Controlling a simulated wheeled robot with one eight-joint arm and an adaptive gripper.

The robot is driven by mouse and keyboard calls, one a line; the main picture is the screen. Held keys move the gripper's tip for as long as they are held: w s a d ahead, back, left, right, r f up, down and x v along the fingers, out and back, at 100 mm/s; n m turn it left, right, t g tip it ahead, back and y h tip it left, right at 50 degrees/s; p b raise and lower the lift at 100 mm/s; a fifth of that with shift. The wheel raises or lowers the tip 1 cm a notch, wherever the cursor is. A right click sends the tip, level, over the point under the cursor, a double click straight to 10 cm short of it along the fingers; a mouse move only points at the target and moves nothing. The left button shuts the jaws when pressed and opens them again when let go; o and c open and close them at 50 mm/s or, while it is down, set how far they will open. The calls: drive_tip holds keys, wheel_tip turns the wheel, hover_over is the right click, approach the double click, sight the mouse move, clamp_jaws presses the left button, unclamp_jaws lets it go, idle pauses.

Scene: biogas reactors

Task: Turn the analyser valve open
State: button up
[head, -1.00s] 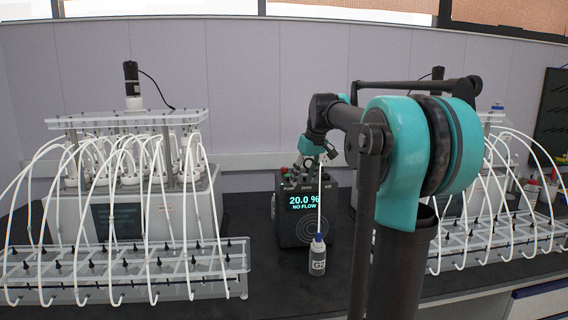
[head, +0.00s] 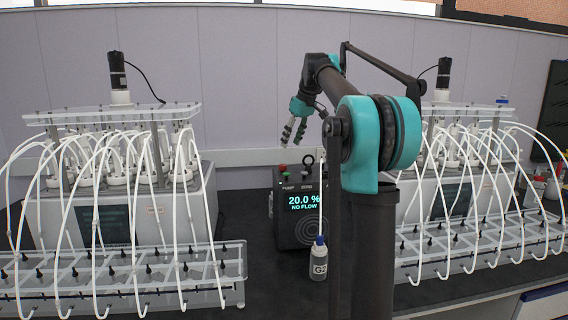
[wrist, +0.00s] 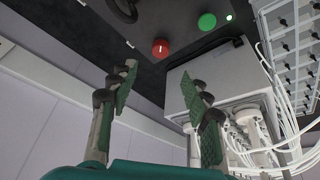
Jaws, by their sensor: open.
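The analyser (head: 297,233) is a black box on the bench, with a screen reading 20.0 % NO FLOW. A red round knob with a white mark (wrist: 160,48), a green round button (wrist: 207,20) and a black ring-shaped part (wrist: 122,8) are on its top. I cannot tell for sure which is the valve. My gripper (head: 292,138) is open and empty above the box, fingers pointing down, apart from the knobs. Its two fingers (wrist: 158,82) show in the wrist view.
A bottle with a blue cap (head: 318,262) stands before the analyser, with a white tube rising from it. Reactor units with white tubes stand left (head: 112,205) and right (head: 460,180). Clear racks (head: 235,262) stand in front of them. My arm hides part of the right side.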

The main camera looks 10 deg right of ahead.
sight(283, 165)
drive_tip(key=x, duration=1)
drive_tip(key=shift+s+f, duration=0.1)
drive_tip(key=shift+c, duration=0.6)
clamp_jaws()
